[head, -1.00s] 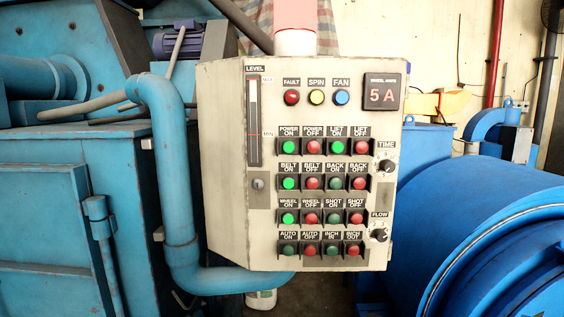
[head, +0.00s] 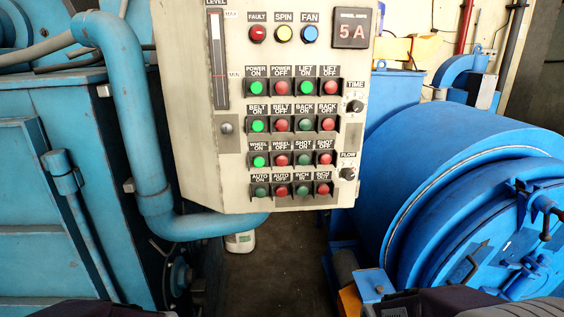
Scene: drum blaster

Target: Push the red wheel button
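The control panel (head: 185,120) is a cream metal box with rows of green and red buttons. The red wheel button (head: 281,160), under the label WHEEL OFF, is in the third row, second from the left. To its left is the lit green WHEEL ON button (head: 259,161). Nothing covers the red button. Neither gripper shows in the head view; only dark parts of my arms show at the bottom edge, well below the panel.
A blue pipe (head: 135,110) bends around the panel's left side and under it. A large blue drum (head: 450,170) stands at the right. A blue cabinet (head: 60,230) is at the left. Dark floor (head: 280,270) shows below the panel. The space in front of the buttons is clear.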

